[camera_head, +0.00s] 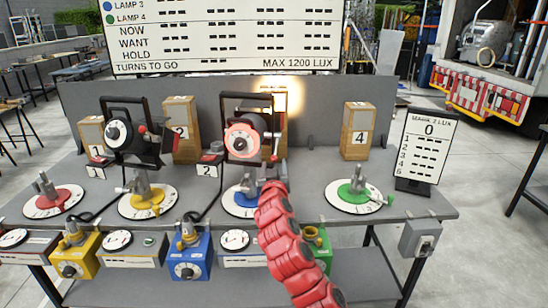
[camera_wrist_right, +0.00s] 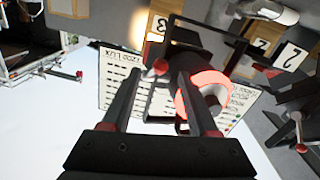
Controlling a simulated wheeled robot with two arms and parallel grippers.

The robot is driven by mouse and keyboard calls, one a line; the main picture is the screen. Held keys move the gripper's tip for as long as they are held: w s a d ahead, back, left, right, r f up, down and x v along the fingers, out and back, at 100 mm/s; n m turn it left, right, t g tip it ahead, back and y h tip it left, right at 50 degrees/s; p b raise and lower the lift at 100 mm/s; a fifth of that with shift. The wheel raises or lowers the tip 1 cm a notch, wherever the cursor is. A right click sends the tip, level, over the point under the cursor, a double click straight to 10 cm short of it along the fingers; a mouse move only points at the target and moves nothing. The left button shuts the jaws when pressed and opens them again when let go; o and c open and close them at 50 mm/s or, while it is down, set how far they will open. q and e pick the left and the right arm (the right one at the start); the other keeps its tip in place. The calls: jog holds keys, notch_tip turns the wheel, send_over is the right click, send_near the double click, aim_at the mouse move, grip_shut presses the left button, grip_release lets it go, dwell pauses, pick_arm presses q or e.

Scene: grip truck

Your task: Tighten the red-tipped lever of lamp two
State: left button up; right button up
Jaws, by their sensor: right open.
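The lamp with the red ring (camera_head: 243,143) stands over the blue dial, right of the small "2" sign (camera_head: 207,170); I take it as lamp two. Its red ring also shows in the right wrist view (camera_wrist_right: 208,84). My right gripper (camera_head: 271,170) is at this lamp's lower right side, and its fingers are hard to make out there. In the right wrist view the gripper (camera_wrist_right: 165,75) is open, with the red lever tip (camera_wrist_right: 160,67) between or just beyond its fingertips. I cannot tell whether they touch. My left gripper is not in view.
A black lamp (camera_head: 117,133) stands at left over the yellow dial (camera_head: 148,201). A green dial (camera_head: 354,195) and a lux sign (camera_head: 423,145) are at right. Wooden block 4 (camera_head: 359,130) stands behind. Coloured boxes, such as a blue one (camera_head: 190,265), line the front.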

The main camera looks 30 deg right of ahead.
aim_at(274, 160)
jog(key=x, duration=0.3)
jog(key=shift+w+d+r+p, duration=0.1)
jog(key=shift+w+p, duration=0.05)
jog(key=shift+p, duration=0.2)
jog(key=shift+x, duration=0.9)
grip_shut()
dwell(0.5)
